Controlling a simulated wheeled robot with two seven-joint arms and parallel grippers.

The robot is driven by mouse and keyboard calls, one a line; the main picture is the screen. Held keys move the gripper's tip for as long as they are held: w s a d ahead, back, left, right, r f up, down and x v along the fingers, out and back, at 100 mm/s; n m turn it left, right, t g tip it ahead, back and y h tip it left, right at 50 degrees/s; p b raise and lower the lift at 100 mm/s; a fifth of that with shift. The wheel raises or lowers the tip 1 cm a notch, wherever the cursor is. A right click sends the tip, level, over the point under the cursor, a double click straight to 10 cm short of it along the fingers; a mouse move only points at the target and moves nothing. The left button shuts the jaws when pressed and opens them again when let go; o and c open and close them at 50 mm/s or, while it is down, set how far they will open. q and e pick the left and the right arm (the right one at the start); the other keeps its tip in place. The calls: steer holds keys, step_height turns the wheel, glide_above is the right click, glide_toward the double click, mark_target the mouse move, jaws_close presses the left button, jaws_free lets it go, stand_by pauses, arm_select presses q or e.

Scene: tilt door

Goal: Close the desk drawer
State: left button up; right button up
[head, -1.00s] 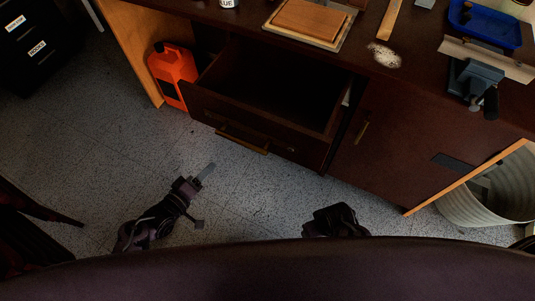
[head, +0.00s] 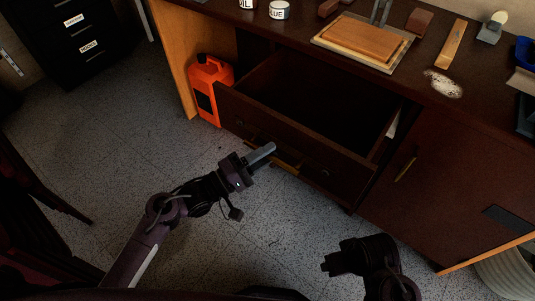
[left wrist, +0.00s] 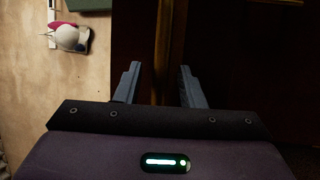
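The desk drawer (head: 300,150) is dark wood and stands pulled out and empty-looking under the desktop. Its brass handle (head: 286,166) is on the front face, partly hidden by my left gripper. My left gripper (head: 266,150) is in front of the drawer front, near the handle. In the left wrist view my left gripper (left wrist: 157,85) has its two fingers apart, with a vertical brass bar, seemingly the handle (left wrist: 161,50), showing between them; I cannot tell whether they touch it. My right gripper (head: 328,264) is low in front of the cabinet, away from the drawer; its fingers are unclear.
An orange jug (head: 209,88) stands on the floor left of the drawer. A cabinet door (head: 430,175) is right of it. The desktop holds a cutting board (head: 362,42) and tins (head: 279,10). A pale bin (head: 505,275) is at lower right. Floor in front is clear.

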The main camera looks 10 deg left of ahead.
arm_select(q)
steer(key=shift+w+d, duration=0.15)
steer(key=shift+d, duration=0.1)
jaws_close()
